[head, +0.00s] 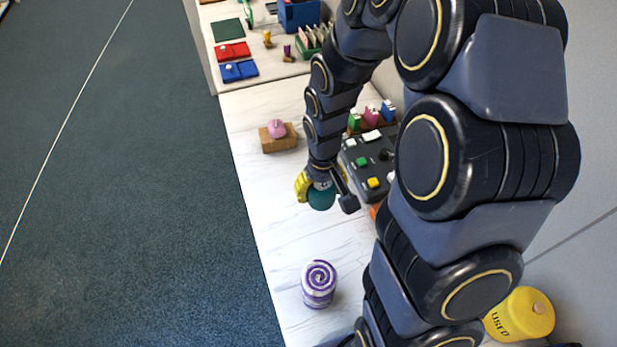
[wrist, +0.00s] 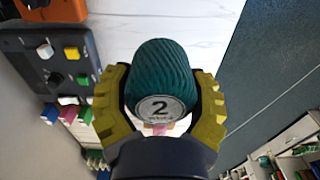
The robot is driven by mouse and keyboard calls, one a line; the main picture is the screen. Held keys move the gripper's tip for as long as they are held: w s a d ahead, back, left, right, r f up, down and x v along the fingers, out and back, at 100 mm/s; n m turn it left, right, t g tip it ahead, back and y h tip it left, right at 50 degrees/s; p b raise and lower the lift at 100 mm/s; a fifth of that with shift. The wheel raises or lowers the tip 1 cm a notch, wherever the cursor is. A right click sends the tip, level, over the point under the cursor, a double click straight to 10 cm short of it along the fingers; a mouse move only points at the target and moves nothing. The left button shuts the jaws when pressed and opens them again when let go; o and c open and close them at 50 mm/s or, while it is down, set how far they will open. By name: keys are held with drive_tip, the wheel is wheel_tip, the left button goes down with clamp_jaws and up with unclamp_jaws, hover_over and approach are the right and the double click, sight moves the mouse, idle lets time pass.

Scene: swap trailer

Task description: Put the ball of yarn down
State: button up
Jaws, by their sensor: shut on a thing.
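The ball of yarn is dark teal with a round grey label reading "2". In the wrist view the yarn (wrist: 160,75) sits between the two yellow-padded fingers of my gripper (wrist: 163,105), which is shut on it. In the head view the yarn (head: 321,198) hangs under my gripper (head: 322,188) over the white table (head: 260,210), left of a dark control panel. I cannot tell how far it is above the table. Part of the yarn is hidden by the fingers.
The control panel (head: 367,160) with coloured buttons lies right of my gripper. A pink object on a brown block (head: 280,146) stands behind, and a purple-and-white spiral cylinder (head: 319,285) stands in front. A yellow canister (head: 520,315) is at lower right. The table between block and cylinder is clear.

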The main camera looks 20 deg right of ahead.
drive_tip(key=shift+w+d+m, duration=0.15)
drive_tip(key=shift+w+m, duration=0.05)
drive_tip(key=shift+m, duration=0.3)
drive_tip(key=shift+w, duration=0.35)
drive_tip(key=w+f, duration=0.3)
drive_tip(key=w, duration=0.1)
drive_tip(key=w+d+f, duration=0.1)
drive_tip(key=w+f, duration=0.2)
drive_tip(key=w, duration=0.1)
drive_tip(key=w+d+f, duration=0.1)
drive_tip(key=w+f, duration=0.2)
drive_tip(key=w, duration=0.1)
drive_tip(key=shift+w+f, duration=0.3)
drive_tip(key=shift+w, duration=0.1)
drive_tip(key=shift+w+f, duration=0.1)
drive_tip(key=shift+f, duration=1.5)
drive_tip(key=shift+f, duration=0.1)
drive_tip(key=o, duration=1.2)
